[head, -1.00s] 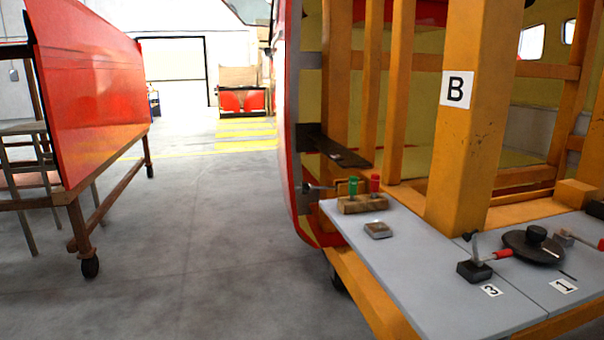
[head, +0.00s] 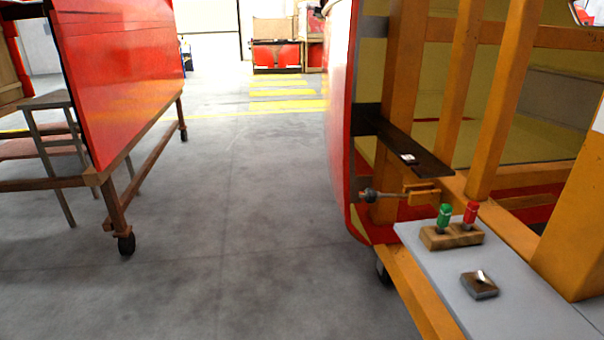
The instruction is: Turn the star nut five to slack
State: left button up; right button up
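A small dark round knob (head: 369,195), which looks like the star nut, sits on a thin metal rod at the left end of an orange-yellow clamp bracket (head: 421,194). It is beside the red nosecone edge (head: 347,120), below a black plate (head: 400,146). It is too small to tell its points or any number five mark. Neither of my grippers is in view.
A grey shelf (head: 510,300) holds a wooden block (head: 452,237) with a green-handled piece (head: 444,218) and a red-handled piece (head: 470,213), plus a small square block (head: 480,285). A red panel on a wheeled wooden frame (head: 115,205) stands left. The floor (head: 240,220) between is clear.

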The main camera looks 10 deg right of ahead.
aim_at(372, 195)
jog(key=i+j, duration=0.1)
jog(key=i, duration=0.7)
jog(key=i+j, duration=0.15)
jog(key=i, duration=0.65)
jog(key=i+z, duration=0.3)
jog(key=z, duration=0.15)
jog(key=i+j+z, duration=0.25)
jog(key=z, duration=0.2)
jog(key=i+j+z, duration=0.25)
jog(key=z, duration=0.2)
jog(key=i+j+z, duration=0.25)
jog(key=j+z, duration=0.25)
jog(key=l, duration=0.15)
